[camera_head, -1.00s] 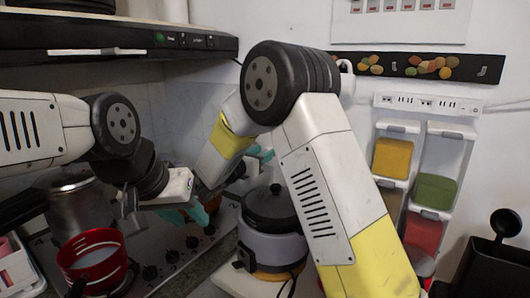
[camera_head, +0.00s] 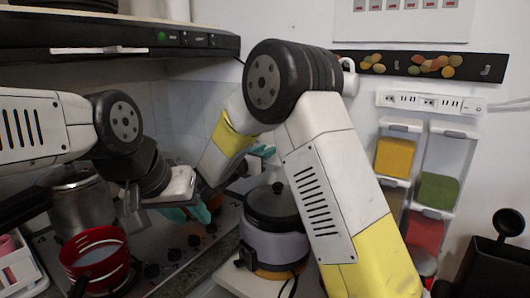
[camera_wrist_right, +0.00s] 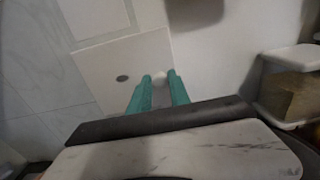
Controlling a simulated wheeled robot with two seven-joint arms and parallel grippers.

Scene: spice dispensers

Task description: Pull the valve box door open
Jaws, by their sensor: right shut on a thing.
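The valve box door (camera_wrist_right: 105,65) is a flat white panel with a dark oval spot, seen in the right wrist view. A small pale round knob (camera_wrist_right: 160,78) sits on it near its right side. My right gripper (camera_wrist_right: 160,82) has its teal fingers on either side of this knob, shut on it. I cannot tell whether the door is ajar. In the head view my right gripper (camera_head: 264,151) is mostly hidden behind my own right arm, and the door is not clearly seen. My left gripper (camera_head: 190,214) hangs over the stove, away from the door; its finger gap is unclear.
Below my left gripper are the stove (camera_head: 160,250), a red pot (camera_head: 95,258) and a metal pot (camera_head: 82,208). A rice cooker (camera_head: 273,225) stands in the middle. Spice dispensers (camera_head: 437,190) hang on the right wall. A range hood (camera_head: 120,38) is above left.

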